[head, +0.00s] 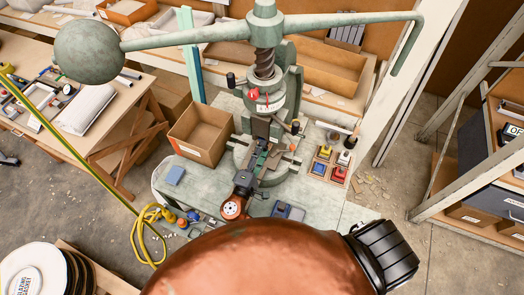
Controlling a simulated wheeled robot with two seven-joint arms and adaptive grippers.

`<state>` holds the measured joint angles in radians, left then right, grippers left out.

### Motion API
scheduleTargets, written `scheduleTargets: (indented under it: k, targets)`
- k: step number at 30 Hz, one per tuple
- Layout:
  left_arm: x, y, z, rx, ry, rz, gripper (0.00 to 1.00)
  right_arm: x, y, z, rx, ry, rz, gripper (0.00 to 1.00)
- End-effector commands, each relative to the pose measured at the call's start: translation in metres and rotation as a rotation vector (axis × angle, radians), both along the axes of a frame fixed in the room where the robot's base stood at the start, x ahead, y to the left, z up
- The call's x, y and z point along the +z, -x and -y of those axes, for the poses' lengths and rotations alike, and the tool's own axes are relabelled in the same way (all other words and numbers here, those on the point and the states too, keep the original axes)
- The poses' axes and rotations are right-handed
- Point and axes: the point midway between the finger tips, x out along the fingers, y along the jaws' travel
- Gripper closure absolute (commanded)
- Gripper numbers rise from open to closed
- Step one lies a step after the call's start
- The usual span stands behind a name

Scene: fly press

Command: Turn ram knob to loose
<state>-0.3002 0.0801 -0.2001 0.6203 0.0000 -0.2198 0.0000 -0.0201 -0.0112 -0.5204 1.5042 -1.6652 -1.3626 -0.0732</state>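The grey-green fly press (263,30) stands on the bench, with its screw in the middle and a ball-ended arm across the top. A red knob (253,95) sits on the front of the ram collar, above a small white label too small to read. Its setting cannot be told. My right gripper (262,154), dark and seen from behind, is low in front of the press, below the red knob and apart from it. Its fingers blend with the press base, so their opening is unclear. My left gripper is not in view.
The ball arm's ball (88,52) hangs at upper left. A cardboard box (201,134) stands left of the press. A tray of coloured blocks (320,168) lies to its right. Black knobs jut from both sides of the press. A yellow cable (143,235) lies at front left.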

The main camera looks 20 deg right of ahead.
Motion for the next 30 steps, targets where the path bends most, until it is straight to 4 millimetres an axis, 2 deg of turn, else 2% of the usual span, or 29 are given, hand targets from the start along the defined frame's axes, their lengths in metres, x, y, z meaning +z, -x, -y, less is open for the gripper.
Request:
scheduleTargets:
  k: [5,12,18,30]
  targets:
    - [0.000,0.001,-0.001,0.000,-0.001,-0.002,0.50,-0.002,0.007,-0.008,0.001,-0.002,-0.001,0.62]
    - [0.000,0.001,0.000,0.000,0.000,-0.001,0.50,-0.003,0.033,-0.037,0.000,-0.002,-0.002,0.62]
    - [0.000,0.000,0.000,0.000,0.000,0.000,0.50,-0.004,0.047,-0.054,0.001,-0.001,0.000,0.62]
    - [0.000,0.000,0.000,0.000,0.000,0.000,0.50,-0.004,0.050,-0.056,0.000,0.000,0.000,0.62]
